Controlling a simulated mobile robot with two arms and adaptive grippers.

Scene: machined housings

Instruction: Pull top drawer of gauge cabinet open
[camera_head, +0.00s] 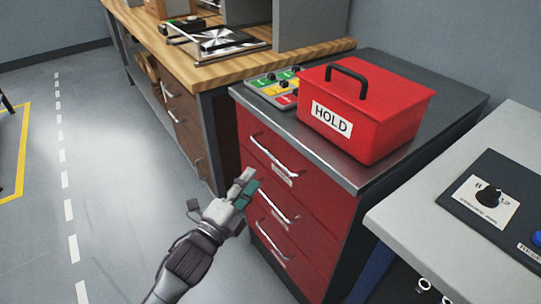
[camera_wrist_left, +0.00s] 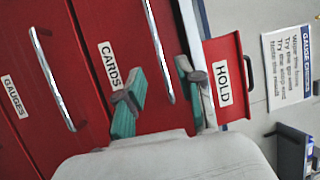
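The red gauge cabinet (camera_head: 335,205) has several drawers, all looking shut. The top drawer (camera_head: 301,158) has a silver bar handle (camera_head: 272,156). In the left wrist view, turned sideways, the drawer nearest the worktop has the label CARDS (camera_wrist_left: 108,65) and a handle (camera_wrist_left: 158,50). The drawer below it has the label GAUGES (camera_wrist_left: 13,97) and its own handle (camera_wrist_left: 52,80). My left gripper (camera_head: 247,184) is open in front of the drawers; its green-padded fingers (camera_wrist_left: 160,90) lie either side of the CARDS handle's end in that picture. I cannot tell contact. My right gripper is out of view.
A red box marked HOLD (camera_head: 372,115) and a panel with coloured labels (camera_head: 274,88) stand on the cabinet's dark top. A wooden bench (camera_head: 225,68) stands behind at left, a grey bench (camera_head: 420,205) at right. The floor (camera_head: 110,170) at left is clear.

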